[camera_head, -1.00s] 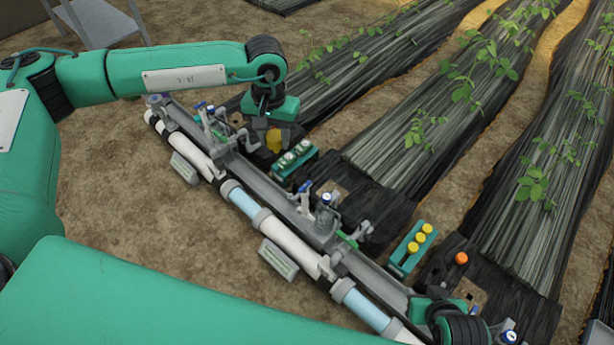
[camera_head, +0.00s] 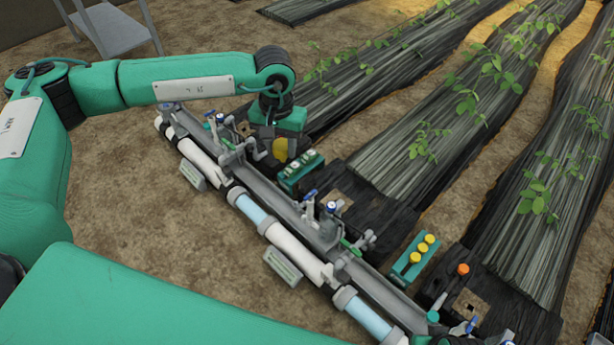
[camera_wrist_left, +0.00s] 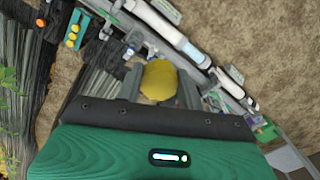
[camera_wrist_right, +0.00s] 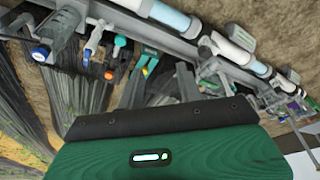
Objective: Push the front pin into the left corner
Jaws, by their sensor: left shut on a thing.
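My left gripper (camera_head: 279,151) is shut on a yellow rounded piece (camera_wrist_left: 160,82), which sits between its two fingers in the left wrist view. The piece also shows in the head view (camera_head: 281,149), beside the upper-left end of the pipe skid (camera_head: 270,190). The gripper hides part of what lies beneath it. My right gripper (camera_wrist_right: 159,84) shows in the right wrist view with its fingers apart and nothing clearly between them, near the skid's rail. I cannot pick out which piece is the front pin or which corner is the left one.
A teal block with white-topped vials (camera_head: 303,170) stands just right of my left gripper. A teal rack with yellow caps (camera_head: 417,255) and an orange knob (camera_head: 463,269) are farther right. Blue-handled valves (camera_head: 331,207) rise from the rail. Bare soil (camera_head: 130,190) lies left.

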